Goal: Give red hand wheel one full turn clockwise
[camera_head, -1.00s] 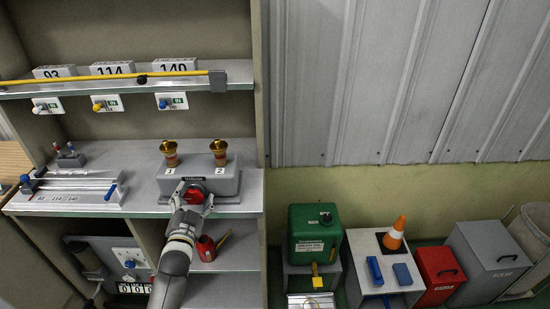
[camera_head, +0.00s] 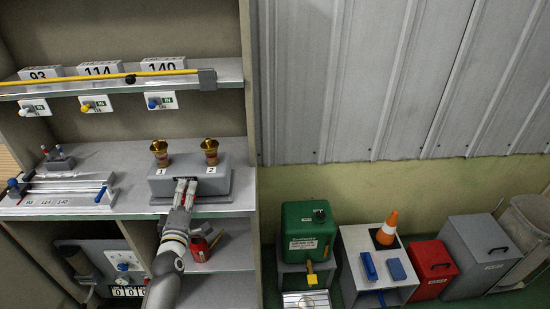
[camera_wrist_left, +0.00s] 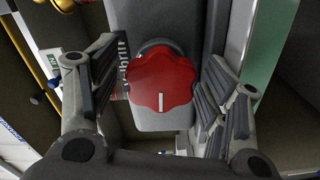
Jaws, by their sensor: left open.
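The red hand wheel (camera_wrist_left: 162,80) is a scalloped knob with a white line on its face. In the left wrist view the line points toward the bottom of the picture. The wheel sits on the front of a grey box (camera_head: 222,182) on the cabinet's middle shelf. My left gripper (camera_head: 186,184) is in front of the wheel and hides most of it in the head view. In the left wrist view its fingers (camera_wrist_left: 160,88) stand open on either side of the wheel, with visible gaps. My right gripper is not in view.
Two brass cups (camera_head: 159,152) stand on the grey box. A slider rail (camera_head: 60,190) lies to its left. A red can (camera_head: 199,248) stands on the shelf below. The cabinet's right side panel (camera_head: 249,120) is close to the box.

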